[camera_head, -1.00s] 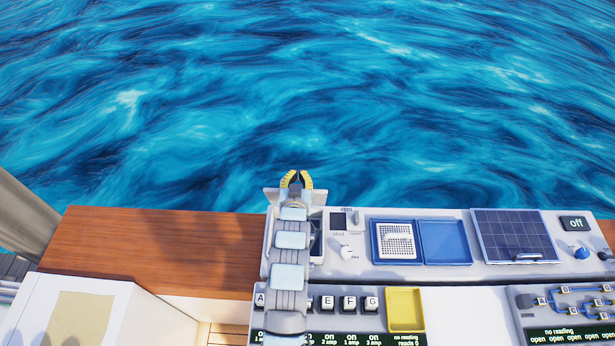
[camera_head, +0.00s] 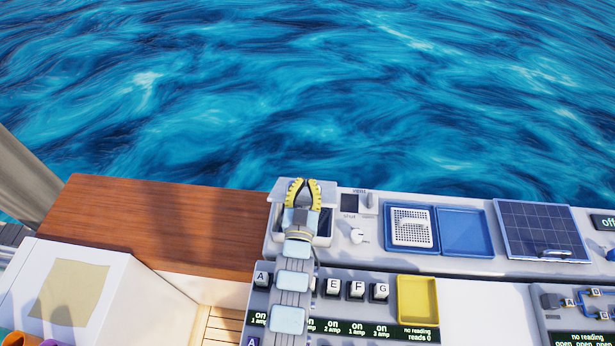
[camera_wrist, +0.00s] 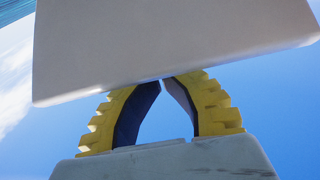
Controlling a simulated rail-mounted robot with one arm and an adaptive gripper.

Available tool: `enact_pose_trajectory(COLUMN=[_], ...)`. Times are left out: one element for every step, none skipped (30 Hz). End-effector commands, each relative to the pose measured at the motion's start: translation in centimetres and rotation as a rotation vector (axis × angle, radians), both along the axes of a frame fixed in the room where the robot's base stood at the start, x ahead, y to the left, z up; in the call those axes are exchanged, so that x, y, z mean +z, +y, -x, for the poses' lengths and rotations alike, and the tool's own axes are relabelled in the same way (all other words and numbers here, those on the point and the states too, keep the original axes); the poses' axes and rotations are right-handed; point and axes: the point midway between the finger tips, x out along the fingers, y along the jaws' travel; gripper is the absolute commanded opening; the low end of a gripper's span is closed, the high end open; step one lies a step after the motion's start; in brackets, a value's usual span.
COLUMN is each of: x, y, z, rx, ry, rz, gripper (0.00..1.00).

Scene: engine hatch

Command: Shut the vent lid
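The vent lid (camera_head: 279,186) is a pale grey-white panel raised at the back of the vent, at the left end of the console. The vent opening (camera_head: 326,221) shows dark beside my gripper. My gripper (camera_head: 304,184) is in front of the lid, its yellow ribbed fingers drawn together at the tips, with nothing seen between them. In the wrist view the lid (camera_wrist: 170,45) fills the top, its edge right by the fingertips (camera_wrist: 162,82). I cannot tell whether they touch it. My arm hides part of the vent.
To the right are a small white knob (camera_head: 356,236), a blue tray with a white grille (camera_head: 411,228), an empty blue tray (camera_head: 465,232) and a dark panel with a handle (camera_head: 541,225). Lettered switches (camera_head: 355,289) and a yellow tray (camera_head: 417,300) lie nearer. Wooden deck (camera_head: 160,225) is clear at left.

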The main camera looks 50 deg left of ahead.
Motion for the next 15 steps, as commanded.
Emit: enact_pose_trajectory(x=[-1.3, -1.5, -1.9, -2.1, -2.4, -2.7, -3.0, -3.2, -3.4, -3.6, -3.7, -3.9, -4.0, -4.2, -4.3], y=[-0.5, -0.7, -1.1, -1.3, -1.5, -1.8, -2.0, -2.1, -2.3, -2.5, -2.6, -2.7, -2.8, -2.9, -3.0], z=[0.4, 0.6, 0.9, 1.2, 1.4, 1.6, 1.8, 1.9, 2.1, 2.2, 2.3, 2.4, 2.5, 2.5, 2.6], rx=[0.0, 0.0, 0.0, 0.0, 0.0, 0.0, 0.0, 0.0, 0.0, 0.0, 0.0, 0.0, 0.0, 0.0, 0.0], ry=[0.006, 0.006, 0.005, 0.005, 0.006, 0.006, 0.005, 0.005, 0.005, 0.004, 0.004, 0.003, 0.003, 0.003, 0.003], rz=[0.007, 0.007, 0.006, 0.006, 0.007, 0.007, 0.006, 0.006, 0.005, 0.004, 0.004, 0.004, 0.004, 0.004, 0.003], gripper=[0.0, 0.0, 0.0, 0.0, 0.0, 0.0, 0.0, 0.0, 0.0, 0.0, 0.0, 0.0, 0.0, 0.0, 0.0])
